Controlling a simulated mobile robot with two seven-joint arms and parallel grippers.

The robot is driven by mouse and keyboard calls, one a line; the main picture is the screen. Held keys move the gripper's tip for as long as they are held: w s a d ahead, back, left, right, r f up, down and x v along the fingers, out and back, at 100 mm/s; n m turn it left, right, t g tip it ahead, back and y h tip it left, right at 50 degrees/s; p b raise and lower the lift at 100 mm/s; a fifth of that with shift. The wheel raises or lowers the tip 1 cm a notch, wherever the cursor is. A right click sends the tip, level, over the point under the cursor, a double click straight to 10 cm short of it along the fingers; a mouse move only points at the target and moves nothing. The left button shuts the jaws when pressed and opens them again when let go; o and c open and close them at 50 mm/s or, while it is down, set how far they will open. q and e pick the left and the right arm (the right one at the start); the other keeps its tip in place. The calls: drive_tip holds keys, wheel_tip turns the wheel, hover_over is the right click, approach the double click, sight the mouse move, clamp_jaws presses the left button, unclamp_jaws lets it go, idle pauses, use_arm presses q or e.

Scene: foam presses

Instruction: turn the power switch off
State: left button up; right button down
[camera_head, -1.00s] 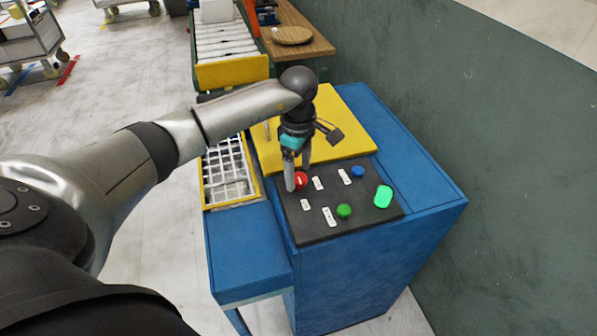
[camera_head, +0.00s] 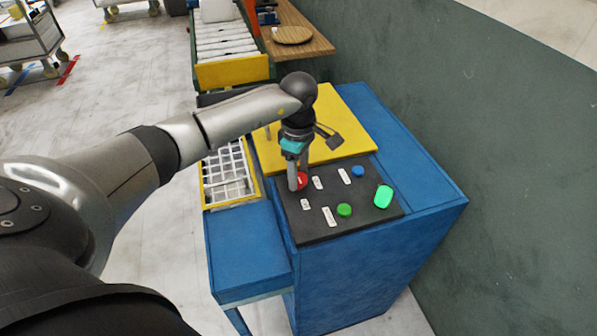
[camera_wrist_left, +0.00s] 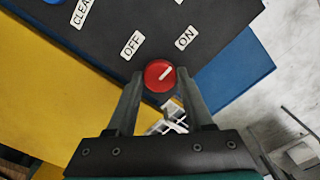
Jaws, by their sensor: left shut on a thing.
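The power switch is a red round knob with a white pointer line, and it shows in the left wrist view (camera_wrist_left: 160,75) and in the head view (camera_head: 302,181). Its line points up and to the right in the wrist view, toward the white ON label (camera_wrist_left: 186,38). The OFF label (camera_wrist_left: 132,45) is up and to the left of the knob. My left gripper (camera_head: 298,183) points down at the dark panel (camera_head: 318,228) and is shut on the red knob, one finger on each side. My right gripper is not in view.
The panel also carries a blue button (camera_head: 358,171), a green button (camera_head: 344,210), a bright green rounded piece (camera_head: 383,196) and white labels. A yellow plate (camera_head: 350,120) lies behind it on the blue cabinet (camera_head: 430,190). A green wall (camera_head: 500,120) stands close on the right.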

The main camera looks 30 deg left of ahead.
use_arm(q)
clamp_jaws()
drive_tip(key=shift+n, duration=0.3)
drive_tip(key=n, duration=0.3)
drive_tip(key=shift+r, duration=0.1)
drive_tip(key=n, duration=0.5)
drive_tip(key=shift+a, duration=0.1)
drive_tip(key=n+p, duration=0.1)
drive_tip(key=n, duration=0.3)
drive_tip(key=shift+n, duration=0.3)
drive_tip(key=n+p, duration=0.1)
drive_tip(key=n, duration=0.3)
drive_tip(key=shift+n, duration=0.6)
